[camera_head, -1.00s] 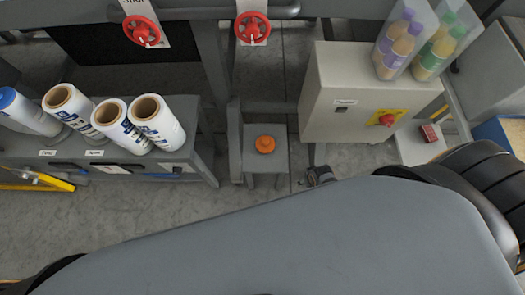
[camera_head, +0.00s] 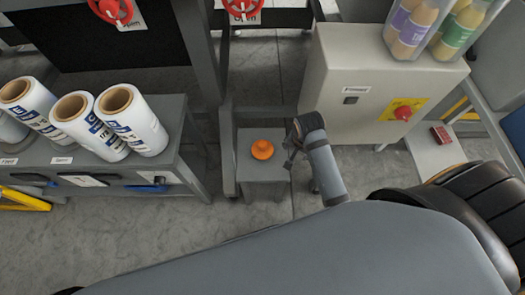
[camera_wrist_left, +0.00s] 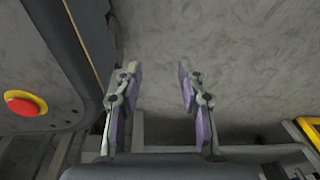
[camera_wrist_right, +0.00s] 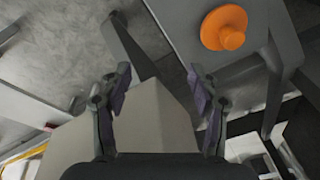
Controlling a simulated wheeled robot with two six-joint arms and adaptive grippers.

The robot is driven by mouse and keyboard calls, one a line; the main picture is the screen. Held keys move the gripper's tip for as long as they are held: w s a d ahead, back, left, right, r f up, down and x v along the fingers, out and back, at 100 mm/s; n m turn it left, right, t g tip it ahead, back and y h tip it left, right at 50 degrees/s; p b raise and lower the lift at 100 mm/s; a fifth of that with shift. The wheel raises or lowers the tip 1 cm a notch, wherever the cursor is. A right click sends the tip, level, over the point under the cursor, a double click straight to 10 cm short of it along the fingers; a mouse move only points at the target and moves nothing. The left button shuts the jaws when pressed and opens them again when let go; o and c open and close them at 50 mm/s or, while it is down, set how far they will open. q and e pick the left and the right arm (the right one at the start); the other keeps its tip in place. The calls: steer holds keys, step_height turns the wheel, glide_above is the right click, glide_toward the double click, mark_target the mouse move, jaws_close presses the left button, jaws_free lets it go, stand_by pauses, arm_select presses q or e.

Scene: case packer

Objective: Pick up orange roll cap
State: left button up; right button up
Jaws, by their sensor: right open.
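The orange roll cap (camera_head: 263,149) sits on a small grey stand (camera_head: 262,170) in the middle of the head view. In the right wrist view the cap (camera_wrist_right: 224,28) is at the upper right, on the stand's flat top. My right gripper (camera_wrist_right: 158,77) is open and empty, with the cap off to the right of its fingers and apart from them. In the head view my right wrist is just right of the stand; its fingers are hard to make out. My left gripper (camera_wrist_left: 158,72) is open and empty over bare floor. It is not visible in the head view.
White film rolls (camera_head: 132,120) stand on a grey bench (camera_head: 178,150) to the left. A beige cabinet (camera_head: 355,85) with a red knob (camera_head: 403,113) stands right of the stand, with bottles (camera_head: 455,28) on top. A grey post (camera_head: 228,150) borders the stand's left side.

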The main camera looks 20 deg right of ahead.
steer(key=w+a+f+m+g, duration=0.1)
steer(key=w+a+f+m, duration=0.1)
steer(key=w+a+m, duration=0.4)
steer(key=m+g, duration=0.1)
steer(key=m, duration=0.7)
glide_toward(263, 144)
steer(key=shift+w+d+f+y, duration=0.1)
steer(key=shift+w+f+y, duration=0.1)
steer(key=shift+w+y, duration=0.2)
step_height(263, 144, down, 5)
steer(key=shift+r+b, duration=0.1)
steer(key=shift+b, duration=0.65)
steer(key=f, duration=0.2)
steer(key=f+b, duration=0.1)
steer(key=f, duration=0.2)
steer(key=shift+s+d+f+b, duration=0.2)
steer(key=shift+s+f+b, duration=0.05)
steer(key=shift+f+b, duration=0.1)
jaws_close()
arm_select(q)
steer(key=w, duration=0.5)
steer(key=shift+w+d+f, duration=0.1)
steer(key=shift+w, duration=0.05)
arm_select(e)
steer(key=shift+r, duration=0.15)
